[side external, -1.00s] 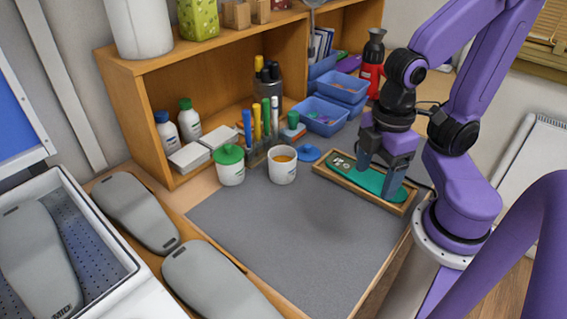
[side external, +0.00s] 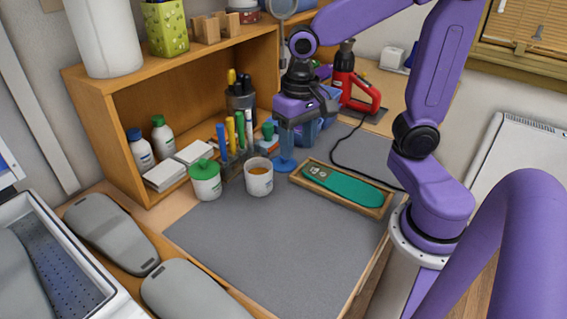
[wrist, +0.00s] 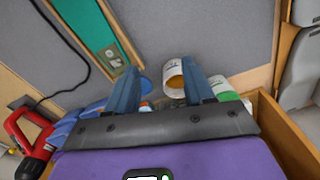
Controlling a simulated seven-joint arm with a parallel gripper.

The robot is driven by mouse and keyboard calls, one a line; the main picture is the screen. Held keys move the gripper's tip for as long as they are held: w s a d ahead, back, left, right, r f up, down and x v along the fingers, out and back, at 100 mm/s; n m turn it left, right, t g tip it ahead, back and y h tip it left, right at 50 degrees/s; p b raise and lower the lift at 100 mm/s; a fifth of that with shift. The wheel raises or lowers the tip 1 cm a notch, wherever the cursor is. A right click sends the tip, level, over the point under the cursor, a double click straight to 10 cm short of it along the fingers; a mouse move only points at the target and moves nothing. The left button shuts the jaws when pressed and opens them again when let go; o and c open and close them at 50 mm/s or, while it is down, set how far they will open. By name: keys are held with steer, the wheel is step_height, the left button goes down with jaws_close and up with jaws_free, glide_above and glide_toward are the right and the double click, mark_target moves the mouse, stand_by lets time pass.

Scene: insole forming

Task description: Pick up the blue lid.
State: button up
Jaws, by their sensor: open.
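The blue lid (side external: 285,166) lies on the grey mat beside the white cup, at the left end of the wooden tray. My gripper (side external: 287,148) points down just above and over the lid, its fingers hiding part of it. Whether the fingers touch the lid cannot be told. In the wrist view my gripper (wrist: 161,75) is open, its two blue fingers apart.
A white cup (side external: 259,181) with orange contents and a green-lidded jar (side external: 206,184) stand left of the lid. Upright markers (side external: 231,135) and blue bins are close behind. The wooden tray (side external: 349,201) holds a green insole. The front mat is clear.

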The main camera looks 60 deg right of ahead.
steer(key=w+d+r+m, duration=0.1)
steer(key=w+d+m, duration=0.6)
steer(key=m, duration=1.1)
glide_above(284, 160)
steer(key=d, duration=0.1)
steer(key=f, duration=1.1)
steer(key=shift+w, duration=0.2)
steer(key=shift+w+a+f, duration=0.1)
steer(key=shift+f, duration=1.35)
steer(key=shift+w+a+f, duration=0.1)
steer(key=shift+f, duration=1.3)
jaws_close()
